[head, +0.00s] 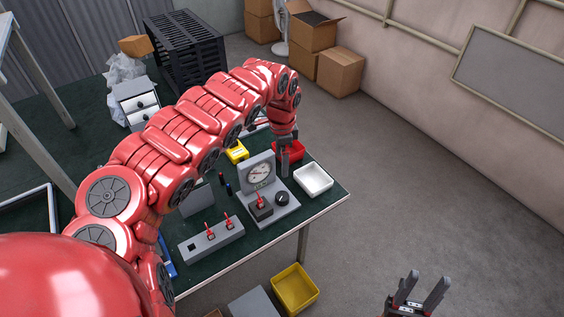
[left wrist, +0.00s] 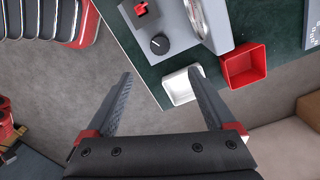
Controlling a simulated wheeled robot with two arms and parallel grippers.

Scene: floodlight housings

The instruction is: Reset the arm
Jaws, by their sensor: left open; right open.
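My left arm reaches from the left across the workbench (head: 262,236) in the head view. My left gripper (head: 285,166) hangs fingers down near the bench's right end, beside the gauge unit (head: 259,175) and the red bin (head: 292,149). In the left wrist view its fingers (left wrist: 160,71) are spread and empty. The white tray (left wrist: 178,88) shows partly behind the right finger there, and the red bin (left wrist: 243,66) lies beyond it. My right gripper (head: 417,292) is open and empty at the bottom right of the head view, over the floor.
A switch box (head: 211,239) with red levers stands at the bench's front. A yellow bin (head: 295,288) sits below the front edge. Cardboard boxes (head: 340,72) and a black crate (head: 184,50) stand at the back. The floor on the right is clear.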

